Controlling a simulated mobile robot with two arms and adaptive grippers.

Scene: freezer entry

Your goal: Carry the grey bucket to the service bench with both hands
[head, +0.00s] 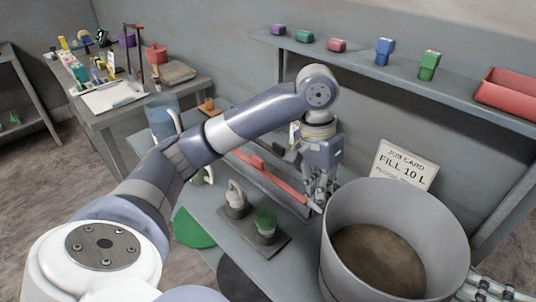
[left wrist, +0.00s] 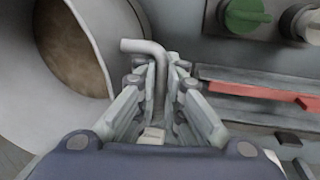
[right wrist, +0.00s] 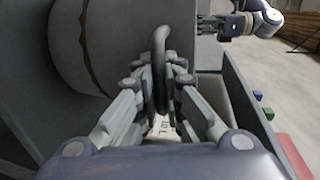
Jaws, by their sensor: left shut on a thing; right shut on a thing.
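The large grey bucket (head: 335,245) stands at the lower right of the head view, its open top showing a brown inside. It also shows in the left wrist view (left wrist: 105,25) and the right wrist view (right wrist: 120,50). My left gripper (head: 316,203) is shut on a bent grey handle (left wrist: 158,55) on the bucket's side. My right gripper (right wrist: 160,85), partly cut off at the lower right of the head view, is shut on the opposite handle (right wrist: 158,45). The bucket's underside is hidden, so I cannot tell whether it touches the surface below.
A job card (head: 404,163) reading "FILL 10 L" stands behind the bucket. A wall shelf (head: 355,62) holds small coloured blocks and a red bin (head: 508,92). Left of the bucket are a plate with knobs (head: 258,240) and a red bar (head: 270,178). A cluttered table (head: 110,115) stands further left.

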